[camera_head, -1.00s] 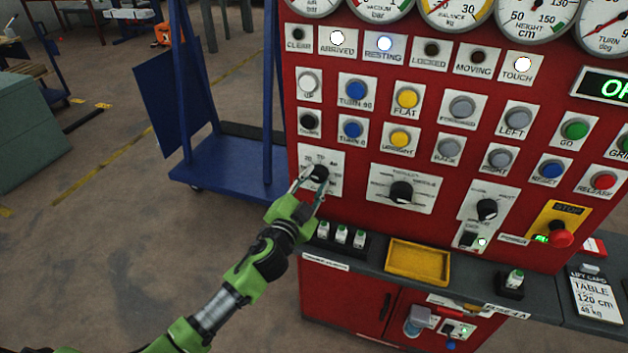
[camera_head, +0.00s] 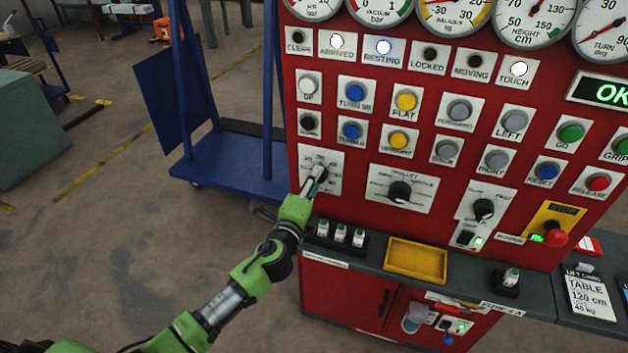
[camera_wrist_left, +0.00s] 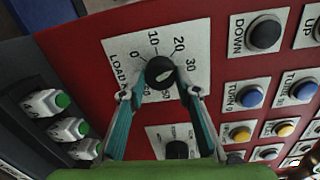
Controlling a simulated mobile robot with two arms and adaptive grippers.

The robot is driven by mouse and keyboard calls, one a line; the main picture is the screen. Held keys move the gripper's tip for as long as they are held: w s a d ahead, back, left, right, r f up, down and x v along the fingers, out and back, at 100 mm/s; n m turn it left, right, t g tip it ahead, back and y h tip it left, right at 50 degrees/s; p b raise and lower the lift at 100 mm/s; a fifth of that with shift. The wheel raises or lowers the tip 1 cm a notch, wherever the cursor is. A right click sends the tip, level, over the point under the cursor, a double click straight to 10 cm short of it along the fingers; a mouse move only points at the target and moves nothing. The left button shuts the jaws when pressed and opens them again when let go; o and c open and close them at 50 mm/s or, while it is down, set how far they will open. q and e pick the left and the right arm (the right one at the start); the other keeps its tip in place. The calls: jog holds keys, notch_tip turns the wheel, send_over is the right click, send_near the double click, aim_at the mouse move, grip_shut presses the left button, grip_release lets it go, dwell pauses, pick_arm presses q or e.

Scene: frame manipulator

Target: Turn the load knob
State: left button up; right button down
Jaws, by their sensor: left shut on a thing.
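The load knob (camera_wrist_left: 160,72) is a black round knob with a pale pointer mark, on a white plate (camera_wrist_left: 193,48) labelled LOAD with a numbered scale from 0 upward. In the head view the plate (camera_head: 334,160) is at the left of the red panel, and the knob (camera_head: 321,171) is partly hidden by my fingers. My left gripper (camera_head: 314,182) is at the knob, its fingers seen nearly one behind the other. In the wrist view the gripper (camera_wrist_left: 160,93) has one teal finger on each side of the knob, shut on it. My right gripper is out of view.
Another knob (camera_head: 400,191) sits to the right on the panel, below rows of buttons. A ledge below holds green-topped white items (camera_head: 340,234) and a yellow tray (camera_head: 416,260). A red stop button (camera_head: 556,238) is at the right. A blue cart (camera_head: 230,168) stands at the left.

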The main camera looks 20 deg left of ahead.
pick_arm(q)
jog(key=m, duration=0.4)
jog(key=shift+m+p, duration=0.3)
jog(key=shift+p, duration=0.05)
dwell(0.4)
jog(key=o, duration=1.1)
jog(key=s, duration=1.2)
jog(key=shift+r, duration=0.15)
